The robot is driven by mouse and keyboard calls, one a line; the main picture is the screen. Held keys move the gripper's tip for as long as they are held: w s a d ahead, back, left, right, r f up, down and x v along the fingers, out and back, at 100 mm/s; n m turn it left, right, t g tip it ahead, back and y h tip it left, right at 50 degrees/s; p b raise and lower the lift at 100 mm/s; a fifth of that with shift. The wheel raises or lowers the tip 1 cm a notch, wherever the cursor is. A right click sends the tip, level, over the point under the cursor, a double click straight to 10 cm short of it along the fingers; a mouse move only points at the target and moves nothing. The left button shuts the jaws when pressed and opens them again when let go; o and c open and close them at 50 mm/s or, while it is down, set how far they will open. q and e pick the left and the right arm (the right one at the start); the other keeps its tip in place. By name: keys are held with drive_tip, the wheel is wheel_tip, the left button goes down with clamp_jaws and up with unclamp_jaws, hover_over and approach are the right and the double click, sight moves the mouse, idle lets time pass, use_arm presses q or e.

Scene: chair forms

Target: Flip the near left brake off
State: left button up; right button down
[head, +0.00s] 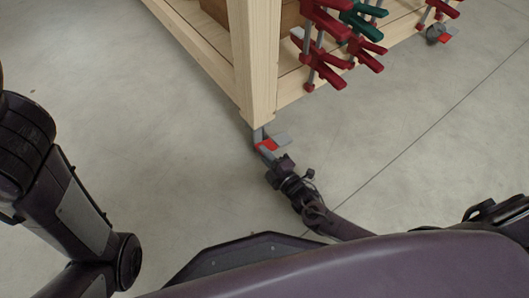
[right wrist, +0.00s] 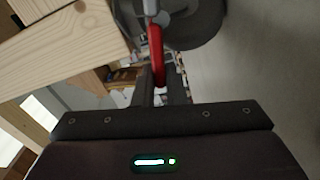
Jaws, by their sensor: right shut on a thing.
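The near left brake is a small red lever (head: 267,145) on the grey caster under the near leg of the wooden workbench. In the right wrist view the red lever (right wrist: 156,48) runs down between my fingers, in front of the dark wheel (right wrist: 195,22). My right gripper (head: 274,161) is at the caster, low over the floor, and is shut on the red lever. Its fingers (right wrist: 159,92) also show in the right wrist view. The lever's far end is hidden by the fingers. My left arm shows at the left, but its gripper is out of view.
The wooden bench leg (head: 256,65) stands right above the caster. Red clamps (head: 325,68) and a green clamp (head: 362,22) hang along the bench's right side. Another caster (head: 438,33) with a red lever is at the far right. The grey floor around is clear.

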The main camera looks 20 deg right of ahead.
drive_tip(key=shift+d, duration=0.15)
idle(0.3)
drive_tip(key=c, duration=1.5)
unclamp_jaws()
drive_tip(key=p+v, duration=0.3)
drive_tip(key=v, duration=0.4)
drive_tip(key=shift+s+r, duration=0.1)
drive_tip(key=shift+r, duration=0.05)
drive_tip(key=shift+s+d, duration=0.1)
drive_tip(key=shift+s, duration=0.15)
